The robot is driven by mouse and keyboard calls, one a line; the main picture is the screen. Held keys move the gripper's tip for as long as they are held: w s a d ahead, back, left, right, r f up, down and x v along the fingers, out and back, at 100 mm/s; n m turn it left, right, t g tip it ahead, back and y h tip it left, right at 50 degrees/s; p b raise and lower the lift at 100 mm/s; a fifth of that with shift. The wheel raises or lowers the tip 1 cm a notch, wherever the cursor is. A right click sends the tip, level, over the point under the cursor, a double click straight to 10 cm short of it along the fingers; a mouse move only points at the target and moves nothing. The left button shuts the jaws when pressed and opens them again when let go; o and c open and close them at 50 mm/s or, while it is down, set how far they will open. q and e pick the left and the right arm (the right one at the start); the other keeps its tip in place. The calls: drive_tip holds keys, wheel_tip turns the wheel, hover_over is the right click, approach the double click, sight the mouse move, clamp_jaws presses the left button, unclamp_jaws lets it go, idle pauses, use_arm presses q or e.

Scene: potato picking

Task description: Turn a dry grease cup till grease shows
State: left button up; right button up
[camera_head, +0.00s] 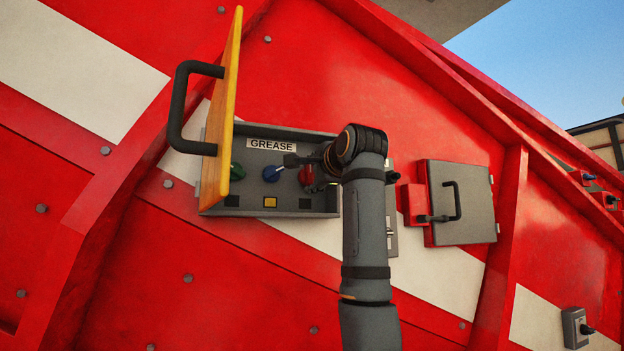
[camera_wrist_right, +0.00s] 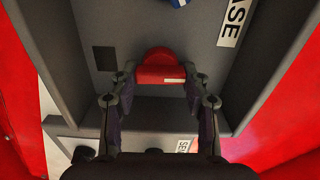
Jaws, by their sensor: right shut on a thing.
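An open grey box labelled GREASE (camera_head: 272,145) holds a green cup (camera_head: 238,172), a blue cup (camera_head: 271,173) and a red cup (camera_head: 306,176). Below them, the window under the blue cup is yellow (camera_head: 270,202). The windows under green (camera_head: 232,201) and red (camera_head: 305,203) are dark. My right gripper (camera_head: 308,174) is at the red cup. In the right wrist view, its fingers (camera_wrist_right: 160,80) are shut on the sides of the red cup (camera_wrist_right: 160,66), which bears a pale mark. The dark window (camera_wrist_right: 105,58) lies beside it. My left gripper is out of view.
The yellow door (camera_head: 222,110) stands open at the box's left, its black handle (camera_head: 176,108) jutting out. A closed grey cover (camera_head: 463,195) with a handle and a red block (camera_head: 414,205) are to the right. A small switch box (camera_head: 575,327) is at lower right.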

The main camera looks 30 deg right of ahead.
drive_tip(key=m, duration=0.2)
drive_tip(key=m+b, duration=0.1)
drive_tip(key=m, duration=0.3)
drive_tip(key=shift+w+f, duration=0.15)
drive_tip(key=shift+f, duration=0.25)
drive_tip(key=m+b, duration=0.1)
drive_tip(key=m, duration=0.5)
drive_tip(key=shift+a+f, duration=0.1)
drive_tip(key=shift+m, duration=0.3)
drive_tip(key=o, duration=1.2)
drive_tip(key=shift+r, duration=0.2)
drive_tip(key=shift+c, duration=0.2)
drive_tip(key=v, duration=1.2)
